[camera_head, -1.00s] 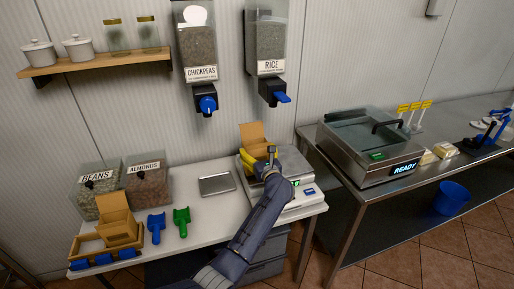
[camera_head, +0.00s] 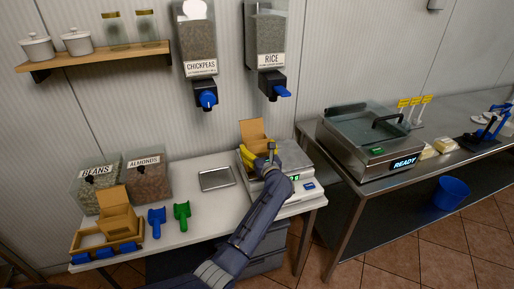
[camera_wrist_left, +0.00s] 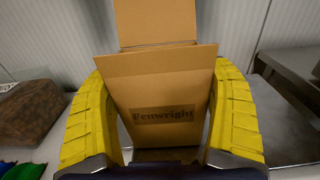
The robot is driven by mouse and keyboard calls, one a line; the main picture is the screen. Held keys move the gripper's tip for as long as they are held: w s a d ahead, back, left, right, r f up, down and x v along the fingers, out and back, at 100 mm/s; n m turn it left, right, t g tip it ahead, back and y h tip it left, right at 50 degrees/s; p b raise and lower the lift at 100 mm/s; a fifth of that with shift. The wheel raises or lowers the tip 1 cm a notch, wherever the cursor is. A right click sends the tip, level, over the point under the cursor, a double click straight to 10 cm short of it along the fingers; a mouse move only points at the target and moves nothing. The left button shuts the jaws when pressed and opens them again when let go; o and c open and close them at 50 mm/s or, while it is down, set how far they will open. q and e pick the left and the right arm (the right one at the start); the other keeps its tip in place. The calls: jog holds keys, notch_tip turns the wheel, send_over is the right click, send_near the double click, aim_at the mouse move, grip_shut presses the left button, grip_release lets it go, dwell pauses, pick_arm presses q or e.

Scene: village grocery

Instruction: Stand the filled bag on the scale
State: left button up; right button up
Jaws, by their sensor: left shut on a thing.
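The brown paper bag (camera_head: 252,131) is upright and open-topped, over the back left part of the scale (camera_head: 302,199). I cannot tell whether its base touches the plate. In the left wrist view the bag (camera_wrist_left: 165,85) shows a dark printed name on its front and a raised back flap. What is in it is hidden. My left gripper (camera_head: 260,161) is shut on the bag, with a yellow finger on each side. The fingers and arm cover part of the scale, whose green display is partly visible. My right gripper is not in view.
A metal tray (camera_head: 216,179) lies left of the scale. Blue (camera_head: 157,222) and green (camera_head: 182,215) scoops, another open box-like bag (camera_head: 117,222) and bins of beans and almonds are further left. Chickpea and rice dispensers (camera_head: 271,60) hang above. A sealing machine (camera_head: 372,145) stands right.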

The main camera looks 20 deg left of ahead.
pick_arm(q)
jog(key=shift+f, duration=0.1)
dwell(0.3)
jog(key=o, duration=1.3)
